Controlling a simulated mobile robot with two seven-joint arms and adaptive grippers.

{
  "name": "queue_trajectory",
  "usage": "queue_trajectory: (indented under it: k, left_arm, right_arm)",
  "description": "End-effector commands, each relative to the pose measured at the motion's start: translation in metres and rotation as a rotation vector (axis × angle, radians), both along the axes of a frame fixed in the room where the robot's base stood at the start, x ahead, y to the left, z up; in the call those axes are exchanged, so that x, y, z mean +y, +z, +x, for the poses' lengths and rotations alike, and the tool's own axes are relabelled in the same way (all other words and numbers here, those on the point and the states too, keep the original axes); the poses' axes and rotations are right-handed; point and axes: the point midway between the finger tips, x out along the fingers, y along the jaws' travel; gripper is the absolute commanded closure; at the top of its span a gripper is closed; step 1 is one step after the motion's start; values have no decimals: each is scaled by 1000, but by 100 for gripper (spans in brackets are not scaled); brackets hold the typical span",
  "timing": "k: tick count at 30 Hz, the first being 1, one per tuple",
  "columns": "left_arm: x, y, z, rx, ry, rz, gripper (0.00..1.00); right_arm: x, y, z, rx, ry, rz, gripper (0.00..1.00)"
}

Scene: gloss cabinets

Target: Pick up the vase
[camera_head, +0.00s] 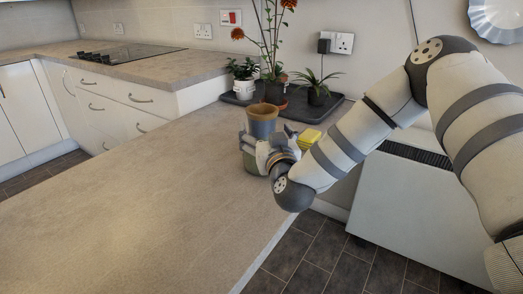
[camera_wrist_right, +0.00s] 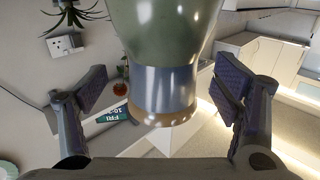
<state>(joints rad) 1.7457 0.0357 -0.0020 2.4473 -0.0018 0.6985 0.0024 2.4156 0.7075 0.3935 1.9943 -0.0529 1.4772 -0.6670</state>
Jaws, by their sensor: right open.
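The vase (camera_head: 263,120) stands upright on the worktop near its right edge, with a brown rim, a blue-grey neck and a green lower body. In the right wrist view the vase (camera_wrist_right: 165,88) appears upside down, between the fingers. My right gripper (camera_head: 263,146) is at the vase, covering part of its middle in the head view. In the wrist view the right gripper (camera_wrist_right: 165,105) is open, with one finger on each side of the neck and visible gaps to both. My left gripper is not in view.
A dark tray (camera_head: 338,110) with several potted plants stands behind the vase. A yellow object (camera_head: 310,137) lies close to my right forearm. The worktop (camera_head: 130,200) left of the vase is clear.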

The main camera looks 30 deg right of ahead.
Motion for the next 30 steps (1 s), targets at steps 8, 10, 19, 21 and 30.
queue_trajectory:
  k: [8, 10, 19, 21, 30]
  left_arm:
    - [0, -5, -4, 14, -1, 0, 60]
    - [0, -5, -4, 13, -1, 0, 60]
    - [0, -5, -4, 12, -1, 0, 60]
    - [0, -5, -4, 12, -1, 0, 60]
    - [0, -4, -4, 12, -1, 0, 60]
  right_arm:
    - [-10, 1, 32, 1, 0, -1, 18]
    - [-10, 2, 32, 1, 0, 0, 18]
    - [-10, 2, 31, 0, 0, 0, 68]
    - [-10, 2, 31, 0, 1, 0, 84]
    - [-10, 4, 32, -4, 1, 0, 100]
